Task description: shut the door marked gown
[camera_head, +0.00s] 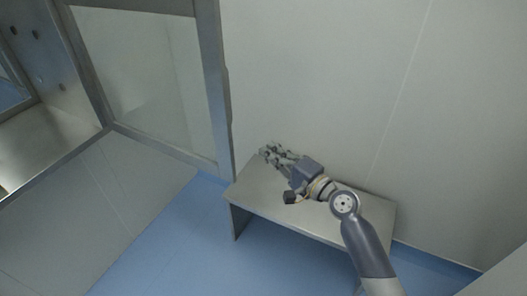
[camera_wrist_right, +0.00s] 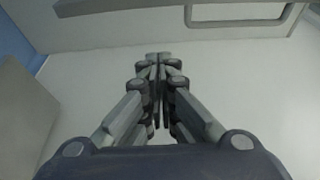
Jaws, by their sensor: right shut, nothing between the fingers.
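A glass door (camera_head: 150,75) in a metal frame stands swung open at the upper left of the head view, at an angle to a metal-lined pass-through chamber (camera_head: 50,135). No gown marking is readable on it. My right gripper (camera_head: 266,152) is shut and empty, to the right of the door's lower free corner and apart from it, above a metal bench. In the right wrist view the shut fingers (camera_wrist_right: 158,62) point toward a metal frame bar with a handle-like loop (camera_wrist_right: 245,22) at the top. My left gripper is not in view.
The metal bench (camera_head: 270,207) stands against the pale wall (camera_head: 320,80) below my right arm. Blue floor (camera_head: 165,235) is clear to the left of the bench. A panelled wall (camera_head: 85,205) lies below the chamber.

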